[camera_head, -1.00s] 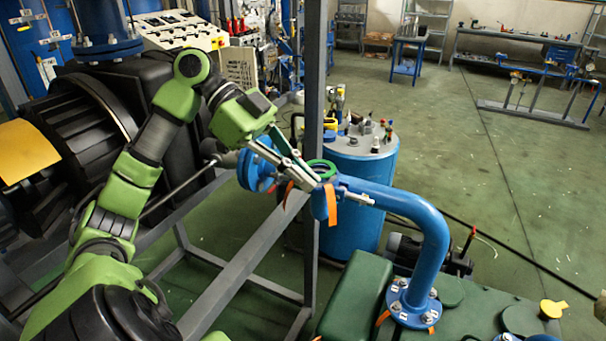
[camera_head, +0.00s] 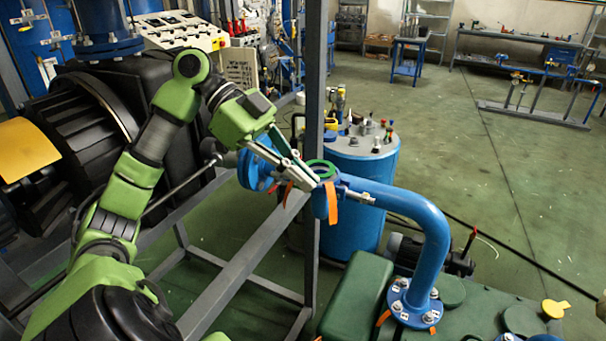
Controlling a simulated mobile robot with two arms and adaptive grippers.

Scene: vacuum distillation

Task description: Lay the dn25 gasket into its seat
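The green ring-shaped gasket (camera_head: 322,166) is at the top of the gap between the blue pipe flanges, at the tips of my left gripper (camera_head: 314,180). The fingers reach down from the upper left and their tips meet the ring's near side. I cannot tell whether they grip it or only touch it. The left blue flange (camera_head: 256,168) is partly behind the fingers. The blue pipe piece with orange tags (camera_head: 326,205) sits below the ring, and the blue elbow pipe (camera_head: 425,225) runs right from it. My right gripper is not in view.
A grey upright post (camera_head: 314,80) stands just behind the fingers. A blue drum (camera_head: 358,175) with small items on top stands behind the pipe. A green machine housing (camera_head: 358,290) lies below. Open floor is at the right.

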